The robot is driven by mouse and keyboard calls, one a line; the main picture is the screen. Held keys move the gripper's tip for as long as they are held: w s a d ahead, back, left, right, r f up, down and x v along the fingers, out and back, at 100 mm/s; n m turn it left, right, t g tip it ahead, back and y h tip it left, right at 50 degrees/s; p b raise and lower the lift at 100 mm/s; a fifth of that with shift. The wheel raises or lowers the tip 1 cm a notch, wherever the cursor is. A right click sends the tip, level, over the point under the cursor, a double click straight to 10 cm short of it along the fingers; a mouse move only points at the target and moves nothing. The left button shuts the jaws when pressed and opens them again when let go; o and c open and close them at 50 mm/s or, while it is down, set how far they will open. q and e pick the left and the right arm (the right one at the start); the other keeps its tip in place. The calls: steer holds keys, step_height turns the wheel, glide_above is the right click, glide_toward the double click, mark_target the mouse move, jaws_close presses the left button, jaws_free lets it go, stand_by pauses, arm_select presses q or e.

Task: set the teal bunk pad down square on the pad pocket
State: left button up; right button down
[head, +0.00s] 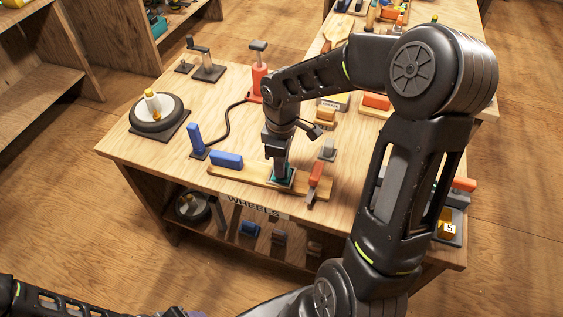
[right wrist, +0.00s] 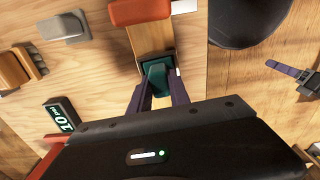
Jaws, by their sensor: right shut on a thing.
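The teal bunk pad (head: 287,183) is at the right part of a long wooden board (head: 243,178) on the bench. My right gripper (head: 280,173) points down and is shut on the pad's upper part. In the right wrist view the teal pad (right wrist: 157,73) sits between the two purple fingers (right wrist: 158,92), over the end of the board (right wrist: 153,42). The pad pocket is hidden under the pad and gripper; I cannot tell whether the pad touches it. Part of my left arm shows at the lower left; a purple-tipped gripper, seemingly my left (right wrist: 285,68), shows side-on in the wrist view.
A blue block (head: 226,159) lies on the board's left part. The bench's front edge is near.

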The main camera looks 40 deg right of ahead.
steer(key=c, duration=1.1)
jaws_free()
steer(key=shift+f, duration=0.1)
steer(key=shift+c, duration=0.2)
step_height(320, 180, up, 8)
steer(key=shift+f, duration=0.1)
